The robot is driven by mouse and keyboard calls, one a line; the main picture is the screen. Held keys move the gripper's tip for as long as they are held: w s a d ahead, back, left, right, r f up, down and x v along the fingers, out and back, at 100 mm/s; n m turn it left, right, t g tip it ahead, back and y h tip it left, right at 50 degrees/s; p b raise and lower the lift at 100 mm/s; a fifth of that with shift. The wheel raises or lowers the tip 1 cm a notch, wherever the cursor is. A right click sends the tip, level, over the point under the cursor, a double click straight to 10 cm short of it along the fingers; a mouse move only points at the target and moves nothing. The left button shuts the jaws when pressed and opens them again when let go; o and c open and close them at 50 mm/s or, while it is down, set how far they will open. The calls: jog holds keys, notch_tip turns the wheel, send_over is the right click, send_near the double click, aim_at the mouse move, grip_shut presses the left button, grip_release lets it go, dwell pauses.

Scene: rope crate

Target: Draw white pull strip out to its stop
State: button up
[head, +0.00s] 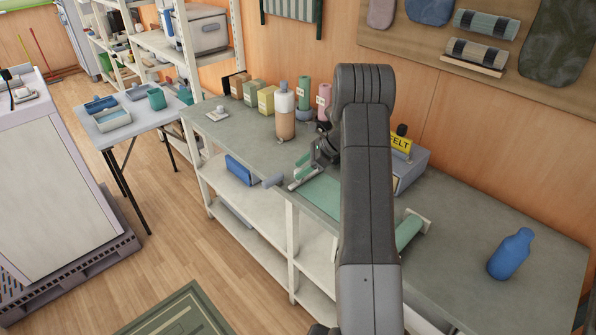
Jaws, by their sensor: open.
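A green felt sheet (322,193) lies on the grey bench top, coming from a green roll (409,231) at the right. A narrow white pull strip (303,178) runs along the sheet's left end, close to the bench's front edge. My gripper (299,168) is open at this strip, seen small and partly covered by my own arm. I cannot tell whether its fingers touch the strip or stand around it. My arm hides the middle of the sheet and part of the roll.
A grey box with a yellow FELT sign (401,145) stands behind the sheet. A tan and white bottle (285,115) and several small boxes and rolls stand at the bench's back left. The bench's front left is mostly clear.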

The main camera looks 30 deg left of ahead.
jog(key=b+v, duration=0.1)
jog(key=v, duration=1)
jog(key=shift+d+r, duration=0.2)
jog(key=shift+r, duration=0.1)
jog(key=p+x, duration=0.1)
jog(key=x, duration=1.2)
jog(key=shift+a+f+p, duration=0.15)
jog(key=shift+f+p, duration=0.15)
jog(key=shift+s+d, duration=0.2)
jog(key=shift+d, duration=0.15)
jog(key=shift+d, duration=0.1)
